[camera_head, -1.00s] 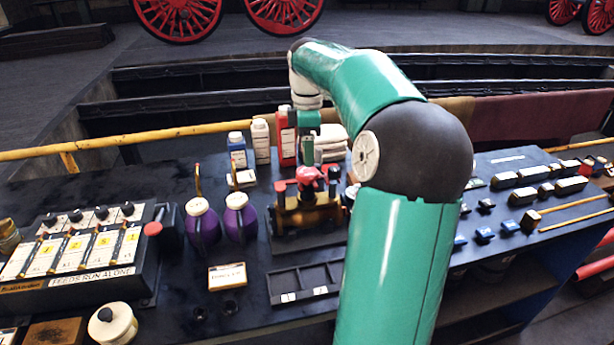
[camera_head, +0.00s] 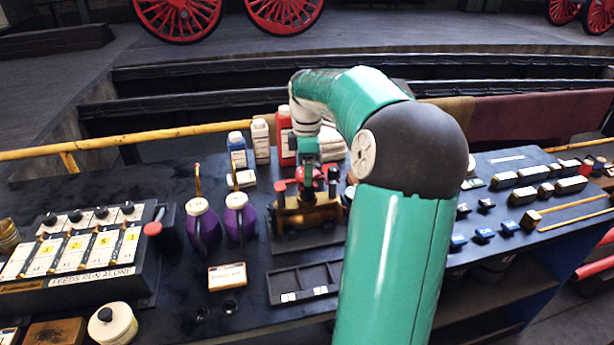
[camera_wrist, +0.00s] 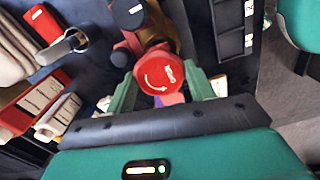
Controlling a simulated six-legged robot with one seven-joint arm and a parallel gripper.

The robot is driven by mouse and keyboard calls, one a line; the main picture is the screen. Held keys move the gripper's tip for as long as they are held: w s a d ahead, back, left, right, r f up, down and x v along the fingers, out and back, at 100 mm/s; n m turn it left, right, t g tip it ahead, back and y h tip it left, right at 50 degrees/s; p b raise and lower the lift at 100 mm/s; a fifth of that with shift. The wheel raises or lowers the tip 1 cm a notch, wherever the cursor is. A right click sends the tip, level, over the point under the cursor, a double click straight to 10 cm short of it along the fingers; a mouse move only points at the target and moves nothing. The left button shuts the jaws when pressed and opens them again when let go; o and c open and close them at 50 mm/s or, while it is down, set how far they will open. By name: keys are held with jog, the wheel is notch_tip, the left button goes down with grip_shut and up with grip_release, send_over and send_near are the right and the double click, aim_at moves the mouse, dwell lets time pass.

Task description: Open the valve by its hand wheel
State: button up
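The valve (camera_head: 306,216) has a brass body and red and black fittings. It stands on a dark plate at the middle of the bench. Its round red hand wheel (camera_wrist: 158,74), with a white curved arrow and lettering, faces the wrist camera. My gripper (camera_wrist: 161,88) is open, with one green finger at either side of the wheel in the wrist view. I cannot tell whether the fingers touch it. In the head view my gripper (camera_head: 308,172) is just above the valve and partly hides the wheel.
Two purple jugs (camera_head: 236,215) stand left of the valve, and bottles (camera_head: 260,140) stand behind it. A dark divided tray (camera_head: 303,282) lies in front. A labelled switch box (camera_head: 85,255) is at the left. Small parts and blocks (camera_head: 530,190) lie at the right.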

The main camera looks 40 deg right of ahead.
jog(key=shift+c, duration=1.2)
jog(key=n, duration=0.4)
jog(key=shift+n, duration=0.8)
jog(key=n, duration=0.5)
jog(key=shift+n, duration=0.3)
jog(key=n, duration=0.5)
jog(key=shift+n, duration=0.3)
